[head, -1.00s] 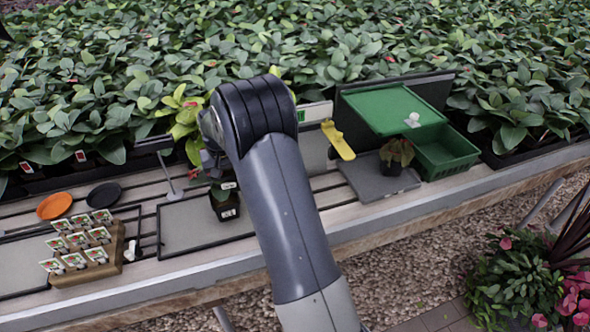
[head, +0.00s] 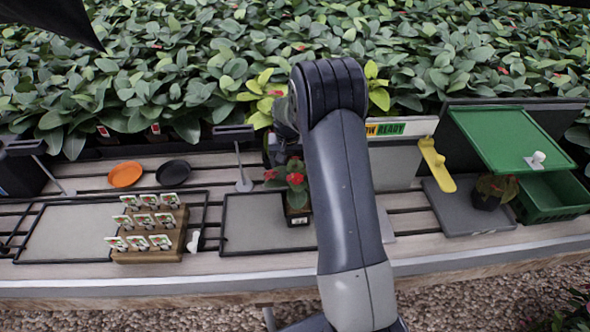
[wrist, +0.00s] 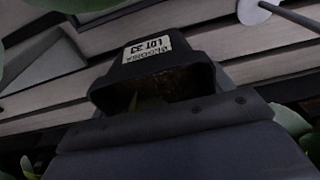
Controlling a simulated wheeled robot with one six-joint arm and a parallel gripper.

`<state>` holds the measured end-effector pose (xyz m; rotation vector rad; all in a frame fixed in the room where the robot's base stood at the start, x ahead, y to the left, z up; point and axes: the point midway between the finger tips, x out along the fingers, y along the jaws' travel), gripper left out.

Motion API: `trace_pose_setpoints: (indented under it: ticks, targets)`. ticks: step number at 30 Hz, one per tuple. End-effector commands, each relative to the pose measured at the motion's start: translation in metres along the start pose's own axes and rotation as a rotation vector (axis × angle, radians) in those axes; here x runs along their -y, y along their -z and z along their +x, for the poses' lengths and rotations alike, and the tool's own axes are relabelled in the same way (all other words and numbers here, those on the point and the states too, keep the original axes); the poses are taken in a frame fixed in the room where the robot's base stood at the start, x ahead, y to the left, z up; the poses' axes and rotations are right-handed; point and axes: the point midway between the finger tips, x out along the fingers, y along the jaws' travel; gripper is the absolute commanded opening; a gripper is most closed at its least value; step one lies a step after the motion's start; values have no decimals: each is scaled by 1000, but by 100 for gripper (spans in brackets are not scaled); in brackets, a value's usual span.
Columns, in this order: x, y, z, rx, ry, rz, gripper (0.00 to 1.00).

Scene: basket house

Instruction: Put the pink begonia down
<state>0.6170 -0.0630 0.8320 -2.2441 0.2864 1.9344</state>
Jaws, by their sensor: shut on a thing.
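The pink begonia (head: 297,207) is a small plant with reddish-pink flowers and green leaves in a black pot with a white label. My gripper (head: 280,156) is shut on it, partly hidden behind my arm. In the head view the pot appears upright over the right part of a grey, dark-rimmed tray (head: 250,238) on the slatted bench. I cannot tell whether its base touches. In the wrist view the pot (wrist: 150,75) sits against my gripper (wrist: 165,130), its "LOT 33" label upside down in the picture.
A wooden rack of seed packets (head: 152,255) stands left of the tray. Orange (head: 125,174) and black (head: 173,172) saucers lie behind it. At right are a yellow tool (head: 433,163), another potted plant (head: 490,195) and a green crate (head: 548,205). The tray's left part is clear.

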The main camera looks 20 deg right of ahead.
Motion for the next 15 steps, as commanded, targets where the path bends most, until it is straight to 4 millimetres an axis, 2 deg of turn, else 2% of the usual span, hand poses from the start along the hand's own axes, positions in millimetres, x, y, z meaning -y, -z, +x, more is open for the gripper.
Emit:
trace_pose_setpoints:
  ticks: [7, 12, 15]
  targets:
    - [0, -3, 21, 0, 0, 0, 46]
    - [0, -6, 44, 0, 0, 0, 46]
    - [0, -6, 47, -2, 0, 0, 46]
